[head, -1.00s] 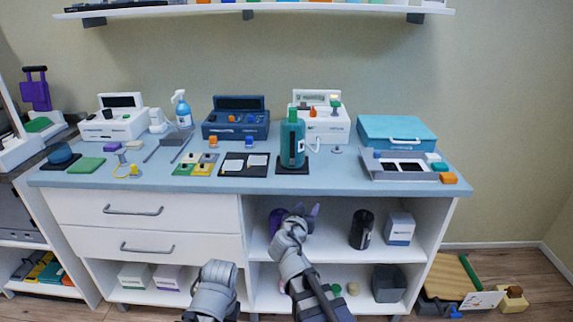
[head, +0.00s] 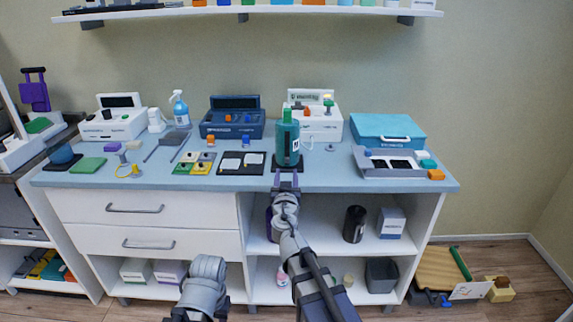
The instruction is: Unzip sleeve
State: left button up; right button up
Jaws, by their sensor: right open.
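A teal, bottle-shaped sleeve (head: 287,146) with a green top and a white mark stands upright on a dark mat at the middle of the counter. A white loop (head: 307,142) shows at its right side; I cannot tell whether it is a zip pull. No zip line can be made out. My right gripper (head: 287,178) is open and empty at the counter's front edge, just in front of and below the sleeve, with its fingers pointing toward it. It appears apart from the sleeve. My left arm shows at the bottom, but its gripper does not.
A black mat with white pads (head: 241,162) lies left of the sleeve. A grey tray (head: 370,167) and a teal case (head: 387,133) stand to the right. White and blue devices stand behind. A black canister (head: 354,224) is on the shelf below.

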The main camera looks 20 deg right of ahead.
aim_at(287, 161)
jog(key=x, duration=0.7)
grip_shut()
dwell(0.3)
dwell(1.0)
